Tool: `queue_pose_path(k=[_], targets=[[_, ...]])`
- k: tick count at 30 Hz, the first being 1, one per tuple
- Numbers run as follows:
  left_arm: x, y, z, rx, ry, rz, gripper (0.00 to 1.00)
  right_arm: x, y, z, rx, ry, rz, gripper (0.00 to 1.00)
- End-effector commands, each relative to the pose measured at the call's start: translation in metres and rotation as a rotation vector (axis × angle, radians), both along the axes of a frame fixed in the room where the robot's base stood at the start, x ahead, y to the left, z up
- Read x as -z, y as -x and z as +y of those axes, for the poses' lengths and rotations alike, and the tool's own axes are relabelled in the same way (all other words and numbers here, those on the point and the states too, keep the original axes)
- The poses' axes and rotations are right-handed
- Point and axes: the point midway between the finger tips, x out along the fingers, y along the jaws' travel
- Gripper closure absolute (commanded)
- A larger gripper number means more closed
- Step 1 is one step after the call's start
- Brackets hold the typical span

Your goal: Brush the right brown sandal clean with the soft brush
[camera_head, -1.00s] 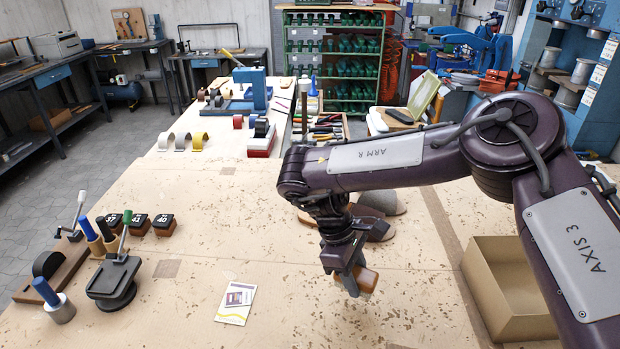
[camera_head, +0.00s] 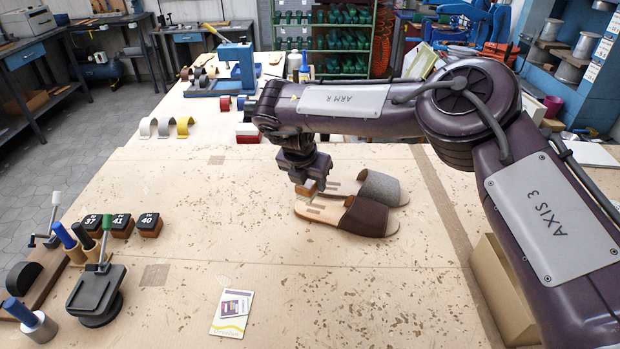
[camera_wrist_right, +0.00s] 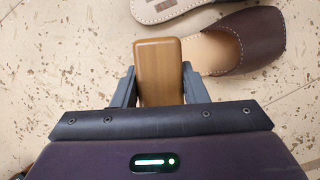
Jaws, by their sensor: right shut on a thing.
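My right gripper (camera_head: 304,180) is shut on a block with a smooth wooden back, the brush (camera_head: 306,189), which fills the space between the fingers in the wrist view (camera_wrist_right: 160,70). Its bristles are hidden. The brown sandal (camera_head: 367,217) lies on the bench with its closed upper to the right and its pale insole toward the gripper. A grey sandal (camera_head: 384,187) lies just behind it, partly hidden. The brush is above the left end of the sandals; I cannot tell whether it touches. In the wrist view the brown upper (camera_wrist_right: 235,40) is right of the brush.
An open cardboard box (camera_head: 500,290) stands at the right under my arm. A card (camera_head: 232,313) lies at the front. Size blocks (camera_head: 120,226) and a black stand (camera_head: 97,292) are at the left. The bench's middle is clear.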

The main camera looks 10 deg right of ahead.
Motion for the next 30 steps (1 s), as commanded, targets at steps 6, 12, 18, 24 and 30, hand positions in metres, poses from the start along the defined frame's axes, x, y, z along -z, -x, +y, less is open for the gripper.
queue_pose_path(k=[6,12,18,24,30], targets=[[0.015,-0.001,0.005,-0.003,-0.006,-0.001,0.64,0.019,0.001,0.000,0.002,0.001,0.001,0.83],[0.031,-0.002,0.006,-0.005,-0.007,-0.004,0.64,0.039,0.001,0.000,0.002,0.001,0.002,0.83],[0.041,-0.003,0.006,-0.005,-0.007,-0.005,0.64,0.054,0.001,0.000,0.003,0.001,0.001,0.83],[0.043,-0.003,0.006,-0.005,-0.007,-0.006,0.64,0.056,0.001,0.000,0.003,0.000,0.000,0.83],[0.043,-0.004,0.006,-0.003,-0.007,-0.006,0.64,0.056,0.001,0.000,0.004,0.000,0.001,0.83]])
